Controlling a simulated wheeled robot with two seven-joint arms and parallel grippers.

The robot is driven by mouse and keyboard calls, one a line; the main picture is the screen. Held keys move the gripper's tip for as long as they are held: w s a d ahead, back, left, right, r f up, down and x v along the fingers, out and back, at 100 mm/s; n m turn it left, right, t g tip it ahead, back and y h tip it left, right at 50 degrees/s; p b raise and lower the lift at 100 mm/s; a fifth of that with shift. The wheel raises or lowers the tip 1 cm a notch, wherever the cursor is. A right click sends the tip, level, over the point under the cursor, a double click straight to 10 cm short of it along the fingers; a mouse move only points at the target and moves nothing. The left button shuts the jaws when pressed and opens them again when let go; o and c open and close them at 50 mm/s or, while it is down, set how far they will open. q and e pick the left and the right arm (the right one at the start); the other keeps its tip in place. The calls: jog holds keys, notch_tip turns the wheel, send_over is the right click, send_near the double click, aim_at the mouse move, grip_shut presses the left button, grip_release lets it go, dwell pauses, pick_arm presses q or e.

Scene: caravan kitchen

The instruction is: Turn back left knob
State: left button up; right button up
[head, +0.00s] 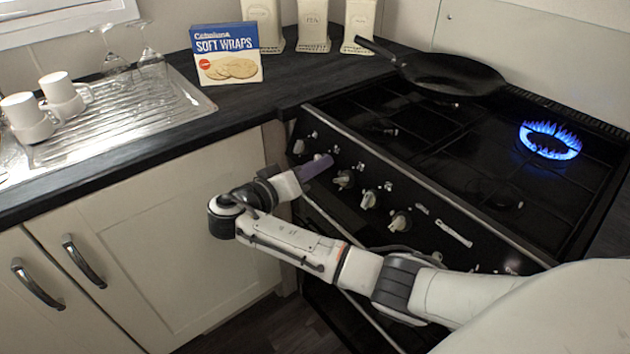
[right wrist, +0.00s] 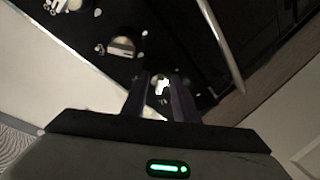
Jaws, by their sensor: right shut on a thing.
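The stove's sloping black front panel carries a row of pale knobs, among them a second knob (head: 343,180), a third knob (head: 369,199) and a fourth knob (head: 399,221) in the head view. My right gripper (head: 318,166) is at the upper left end of this row, its purple-grey fingers reaching the panel. In the right wrist view, the fingers (right wrist: 161,100) are shut on a pale knob (right wrist: 162,86), mostly hidden between them. A neighbouring knob (right wrist: 124,46) is free beside them. My left gripper is not in view.
A black frying pan (head: 450,73) sits at the back of the stove. A soft wraps box (head: 226,54), canisters (head: 313,27), cups (head: 62,93) and glasses stand on the left counter. A handrail runs along the stove front.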

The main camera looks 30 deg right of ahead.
pick_arm(q)
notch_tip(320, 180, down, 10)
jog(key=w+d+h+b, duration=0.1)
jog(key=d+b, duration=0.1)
jog(key=b, duration=1.3)
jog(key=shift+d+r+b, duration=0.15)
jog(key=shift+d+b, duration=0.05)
jog(key=shift+b, duration=0.1)
pick_arm(e)
jog(key=shift+w+f+m+g+h, duration=0.2)
jog(key=shift+m+g, duration=0.45)
jog(key=shift+m, duration=1.1)
jog(key=shift+w+r+m+g+h, duration=0.15)
jog(key=shift+m+g+h, duration=0.35)
jog(key=shift+m, duration=1.3)
jog(key=shift+f+m+g+h, duration=0.1)
jog(key=shift+m+g, duration=0.65)
jog(key=shift+m, duration=1)
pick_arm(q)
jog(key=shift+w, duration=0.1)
pick_arm(e)
jog(key=o, duration=1.1)
jog(key=shift+c, duration=0.2)
jog(key=shift+a, duration=0.15)
